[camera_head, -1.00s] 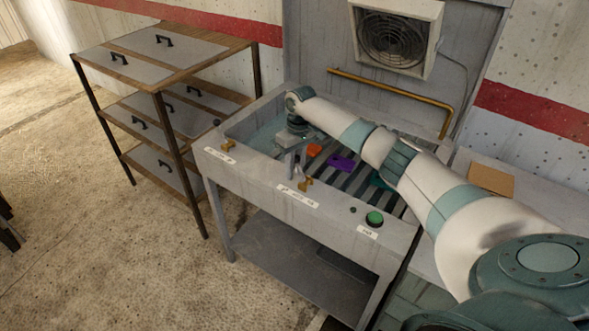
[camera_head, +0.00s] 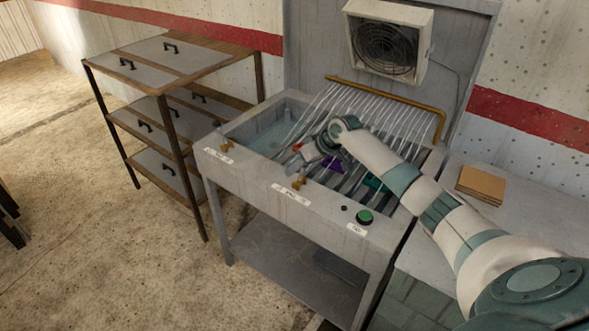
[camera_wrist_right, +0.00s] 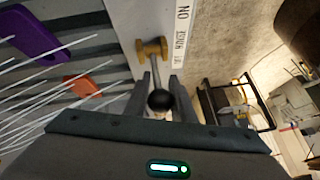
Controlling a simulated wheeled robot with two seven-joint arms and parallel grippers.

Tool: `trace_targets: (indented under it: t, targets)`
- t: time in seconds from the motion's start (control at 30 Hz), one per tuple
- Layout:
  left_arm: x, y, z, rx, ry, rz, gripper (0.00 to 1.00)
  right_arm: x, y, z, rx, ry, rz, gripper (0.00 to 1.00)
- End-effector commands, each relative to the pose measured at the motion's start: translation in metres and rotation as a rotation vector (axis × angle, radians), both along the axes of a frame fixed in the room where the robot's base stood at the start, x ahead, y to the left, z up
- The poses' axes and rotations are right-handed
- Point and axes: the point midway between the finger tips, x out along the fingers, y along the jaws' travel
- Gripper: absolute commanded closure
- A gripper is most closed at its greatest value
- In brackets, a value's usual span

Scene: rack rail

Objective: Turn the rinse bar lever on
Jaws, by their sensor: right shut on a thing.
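The rinse bar (camera_head: 385,92) is a brass pipe along the back of the grey sink unit. Thin white water streams run from it across the slatted basin. The brass valve of the rinse lever (camera_head: 298,183) is on the front rim beside a white label; the valve also shows in the right wrist view (camera_wrist_right: 152,47). Its thin rod ends in a black ball knob (camera_wrist_right: 160,99), between the fingers of my right gripper (camera_wrist_right: 161,88). My right gripper (camera_head: 304,170) is shut on the lever, above the front rim. My left gripper is not in view.
Orange (camera_head: 297,147) and purple (camera_head: 332,164) pieces lie on the slats under the streams. Another brass valve (camera_head: 226,146) is on the rim at left, by a water-filled basin (camera_head: 268,137). A green button (camera_head: 365,216) is at right. A shelf rack (camera_head: 175,75) stands at left.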

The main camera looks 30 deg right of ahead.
Motion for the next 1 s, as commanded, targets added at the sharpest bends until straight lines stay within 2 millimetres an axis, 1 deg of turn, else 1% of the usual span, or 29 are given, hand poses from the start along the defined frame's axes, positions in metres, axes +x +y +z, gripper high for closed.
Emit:
trace_targets:
  t: [0.1,0.23,0.5,0.97,1.0]
  targets:
    - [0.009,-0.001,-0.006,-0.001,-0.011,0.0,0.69,-0.006,-0.003,-0.002,0.035,-0.083,-0.002,1.0]
    - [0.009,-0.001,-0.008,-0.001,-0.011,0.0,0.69,-0.01,-0.005,0.001,0.063,-0.153,-0.002,1.0]
    - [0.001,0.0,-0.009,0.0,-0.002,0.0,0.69,-0.014,-0.007,0.001,0.06,-0.147,-0.001,1.0]
    - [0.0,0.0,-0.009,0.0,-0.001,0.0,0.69,-0.016,-0.008,0.0,0.058,-0.142,-0.001,1.0]
    - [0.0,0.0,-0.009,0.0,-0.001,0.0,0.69,-0.016,-0.008,0.0,0.058,-0.141,-0.001,0.7]
